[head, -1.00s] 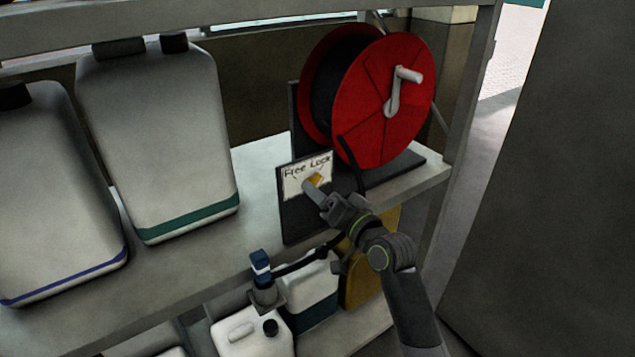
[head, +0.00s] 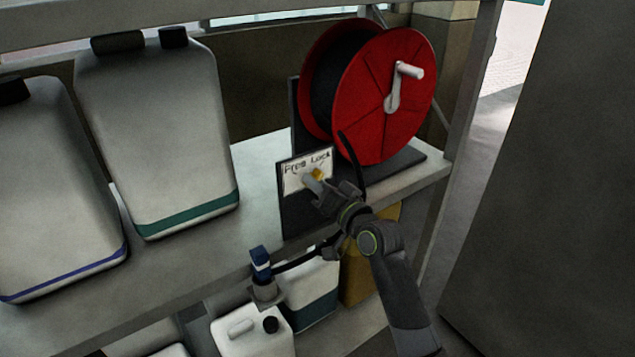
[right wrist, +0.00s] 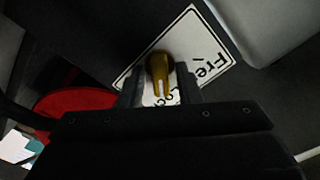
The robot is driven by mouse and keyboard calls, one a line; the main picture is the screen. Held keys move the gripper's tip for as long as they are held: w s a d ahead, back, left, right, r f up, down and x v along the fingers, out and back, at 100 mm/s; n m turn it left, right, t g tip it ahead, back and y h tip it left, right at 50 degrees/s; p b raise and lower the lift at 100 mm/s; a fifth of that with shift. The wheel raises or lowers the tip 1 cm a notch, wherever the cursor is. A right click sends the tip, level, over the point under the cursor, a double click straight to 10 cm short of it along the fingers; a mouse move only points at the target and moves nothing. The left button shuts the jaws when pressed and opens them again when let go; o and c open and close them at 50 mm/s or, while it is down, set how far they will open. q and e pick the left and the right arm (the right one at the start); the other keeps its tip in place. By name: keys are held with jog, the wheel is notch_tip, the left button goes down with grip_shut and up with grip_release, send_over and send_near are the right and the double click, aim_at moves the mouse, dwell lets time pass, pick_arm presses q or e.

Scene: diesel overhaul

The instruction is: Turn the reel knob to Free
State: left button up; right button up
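The reel knob (head: 319,173) is brass-yellow and sits on a white label plate (head: 292,180) marked Free on the left and Lock on the right. In the right wrist view the knob (right wrist: 159,66) has a white line pointing toward the word Lock. My right gripper (head: 316,184) is at the plate in front of the knob. In the right wrist view its fingers (right wrist: 159,88) stand apart, one on each side of the knob, with a visible gap on both sides. The fingers partly hide the word Lock there. My left gripper is not in view.
The red hose reel (head: 400,120) with a grey crank (head: 393,95) stands behind the plate on the shelf (head: 255,165). Large white canisters (head: 160,130) stand to the left. A blue-tipped nozzle (head: 261,262) hangs at the shelf's front edge. More canisters (head: 252,335) stand below.

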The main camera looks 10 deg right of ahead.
jog(key=c, duration=0.4)
jog(key=n+b, duration=0.5)
jog(key=n, duration=0.3)
jog(key=n+b, duration=0.5)
jog(key=n, duration=0.3)
jog(key=shift+s+a+b, duration=0.1)
jog(key=shift+a+b, duration=0.1)
jog(key=shift+b, duration=0.2)
jog(key=shift+c, duration=0.2)
jog(key=o, duration=1.5)
